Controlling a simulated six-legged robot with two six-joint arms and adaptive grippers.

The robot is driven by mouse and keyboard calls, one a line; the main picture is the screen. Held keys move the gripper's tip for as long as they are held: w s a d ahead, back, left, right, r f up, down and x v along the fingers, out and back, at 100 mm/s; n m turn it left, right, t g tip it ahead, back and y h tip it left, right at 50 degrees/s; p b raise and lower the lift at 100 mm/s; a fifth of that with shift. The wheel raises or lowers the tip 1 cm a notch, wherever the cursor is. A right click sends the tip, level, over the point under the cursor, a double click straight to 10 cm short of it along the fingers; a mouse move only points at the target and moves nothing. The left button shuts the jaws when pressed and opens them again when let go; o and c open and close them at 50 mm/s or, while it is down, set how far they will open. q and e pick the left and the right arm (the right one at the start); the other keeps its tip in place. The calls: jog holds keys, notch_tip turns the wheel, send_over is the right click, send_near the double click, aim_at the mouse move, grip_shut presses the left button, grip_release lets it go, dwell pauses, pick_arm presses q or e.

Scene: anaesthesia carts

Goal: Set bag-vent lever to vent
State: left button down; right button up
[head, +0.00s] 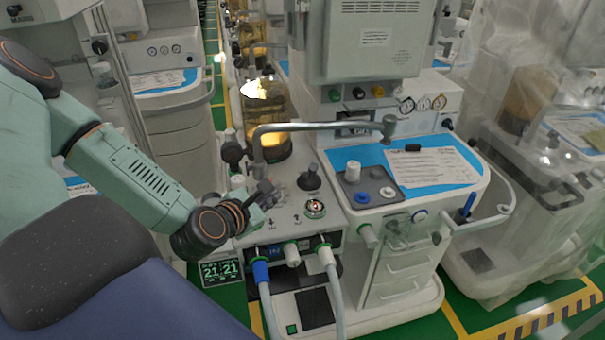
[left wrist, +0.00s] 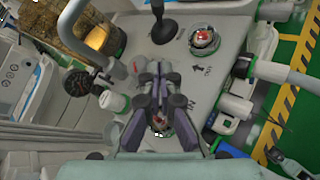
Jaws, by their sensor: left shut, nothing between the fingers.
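A short lever with a black knob (head: 309,177) stands on the grey top panel of the anaesthesia cart (head: 345,255). It also shows in the left wrist view (left wrist: 163,28), beyond my fingertips. I cannot read its label, so I cannot tell for certain that it is the bag-vent lever. A round metal dial (head: 316,208) sits in front of it, near printed arrows. My left gripper (head: 268,194) is shut and empty, low over the panel, left of the knob and apart from it. In the left wrist view the gripper (left wrist: 159,68) hides part of another round red-and-metal fitting (left wrist: 160,122).
A bent metal tube (head: 315,127) arches over the panel behind the gripper. An amber canister (head: 265,115) stands behind. Blue (head: 261,272) and white hoses (head: 333,262) hang at the front. A worktop with a paper sheet (head: 433,167) lies to the right.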

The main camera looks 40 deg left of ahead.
aim_at(312, 172)
pick_arm(q)
jog(key=shift+n, duration=0.6)
jog(key=b+x, duration=0.4)
jog(key=x, duration=0.2)
jog(key=shift+w+d, duration=0.1)
jog(key=shift+d, duration=0.05)
jog(key=shift+w, duration=0.35)
jog(key=w, duration=0.3)
jog(key=w+b, duration=0.1)
jog(key=w, duration=0.1)
jog(key=shift+f, duration=0.3)
jog(key=shift+w+d+r, duration=0.3)
jog(key=shift+w+r, duration=0.1)
jog(key=shift+w, duration=0.25)
pick_arm(e)
jog(key=f, duration=0.3)
jog(key=d+f, duration=0.1)
jog(key=f, duration=0.1)
pick_arm(q)
jog(key=shift+w+a+f, duration=0.1)
jog(key=shift+a+f, duration=0.05)
jog(key=shift+a, duration=0.05)
pick_arm(e)
jog(key=shift+a, duration=0.15)
